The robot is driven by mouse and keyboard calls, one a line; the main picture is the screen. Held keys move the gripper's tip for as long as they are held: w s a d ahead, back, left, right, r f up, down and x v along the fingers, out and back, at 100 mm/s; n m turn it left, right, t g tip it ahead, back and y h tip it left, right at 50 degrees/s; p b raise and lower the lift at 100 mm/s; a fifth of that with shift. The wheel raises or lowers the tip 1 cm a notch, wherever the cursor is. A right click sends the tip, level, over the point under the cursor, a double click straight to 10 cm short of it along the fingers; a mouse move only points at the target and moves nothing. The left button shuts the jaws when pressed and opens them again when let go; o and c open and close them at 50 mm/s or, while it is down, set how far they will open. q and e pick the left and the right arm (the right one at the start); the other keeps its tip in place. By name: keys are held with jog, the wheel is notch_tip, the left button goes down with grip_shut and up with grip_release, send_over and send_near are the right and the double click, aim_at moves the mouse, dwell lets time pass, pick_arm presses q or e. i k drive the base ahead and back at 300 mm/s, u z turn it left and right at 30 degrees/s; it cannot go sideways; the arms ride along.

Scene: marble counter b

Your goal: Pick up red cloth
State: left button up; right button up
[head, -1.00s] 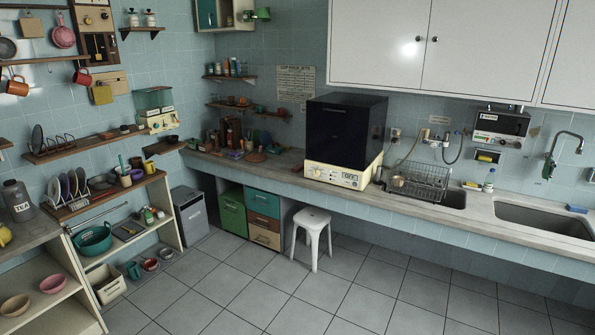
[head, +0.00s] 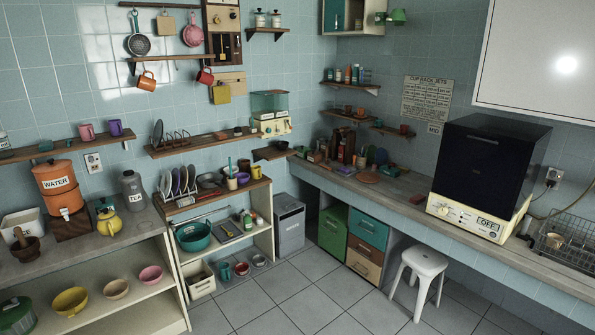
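A small flat dark-red item (head: 417,199) lies on the back counter (head: 400,208), left of the black-fronted machine. It may be the red cloth, but it is too small to tell. Neither of my grippers shows in the head view.
The black-fronted machine (head: 490,170) stands on the counter, with a dish rack (head: 562,240) right of it. A white stool (head: 418,278) stands in front of the counter. Open shelves (head: 120,295) with bowls are at left. Tiled floor (head: 290,300) in the middle is free.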

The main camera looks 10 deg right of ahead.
aim_at(416, 199)
jog(key=z, duration=0.05)
jog(key=i, duration=2.25)
jog(key=z, duration=0.65)
jog(key=i, duration=2.35)
jog(key=z, duration=0.55)
